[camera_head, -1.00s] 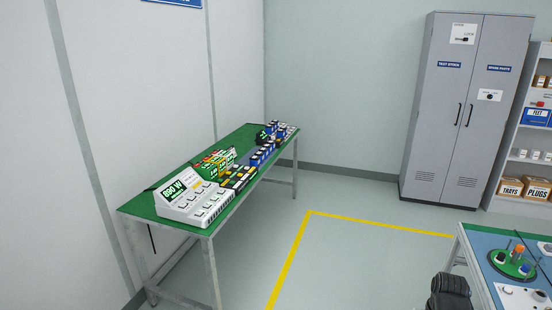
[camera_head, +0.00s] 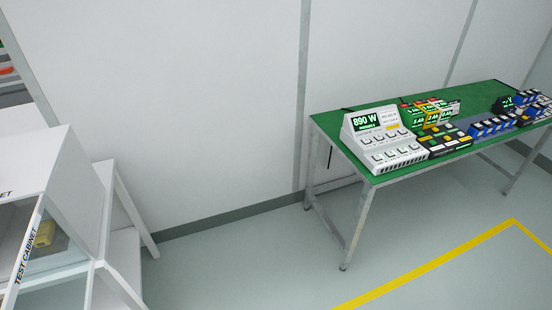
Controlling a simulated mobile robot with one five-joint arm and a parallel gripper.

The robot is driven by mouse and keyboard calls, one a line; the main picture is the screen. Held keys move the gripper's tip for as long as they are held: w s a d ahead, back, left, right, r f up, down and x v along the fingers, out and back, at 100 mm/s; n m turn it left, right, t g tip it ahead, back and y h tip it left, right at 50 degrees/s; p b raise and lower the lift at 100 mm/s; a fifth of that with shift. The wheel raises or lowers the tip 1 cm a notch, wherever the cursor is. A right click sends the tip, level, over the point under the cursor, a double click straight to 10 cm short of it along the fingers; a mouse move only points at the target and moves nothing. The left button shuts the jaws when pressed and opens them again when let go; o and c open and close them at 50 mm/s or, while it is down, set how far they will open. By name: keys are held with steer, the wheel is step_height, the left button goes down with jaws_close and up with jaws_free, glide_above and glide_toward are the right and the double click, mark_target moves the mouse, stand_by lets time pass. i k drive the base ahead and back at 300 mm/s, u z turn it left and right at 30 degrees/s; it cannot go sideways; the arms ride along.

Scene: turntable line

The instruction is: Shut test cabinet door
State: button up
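The white test cabinet (camera_head: 75,185) stands at the left edge, cut off by the picture's left and bottom borders. Part of its lettering shows on the front. A slanted white strip lettered TEST CABINET (camera_head: 28,245) edges a clear pane, which appears to be its door. A yellow object (camera_head: 44,234) shows inside, behind or beside the pane. Whether the door stands open, and how far, I cannot tell from this cut-off view. My gripper is not in view.
A green-topped bench (camera_head: 340,130) at the right carries a white charger unit (camera_head: 385,140) reading 890 W, and several battery packs (camera_head: 490,128). A yellow floor line (camera_head: 430,264) runs in front. Bare floor (camera_head: 240,270) lies between cabinet and bench.

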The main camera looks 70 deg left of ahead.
mark_target(9, 302)
steer(key=z, duration=5.65)
steer(key=k, duration=0.5)
steer(key=z, duration=0.2)
steer(key=i, duration=0.45)
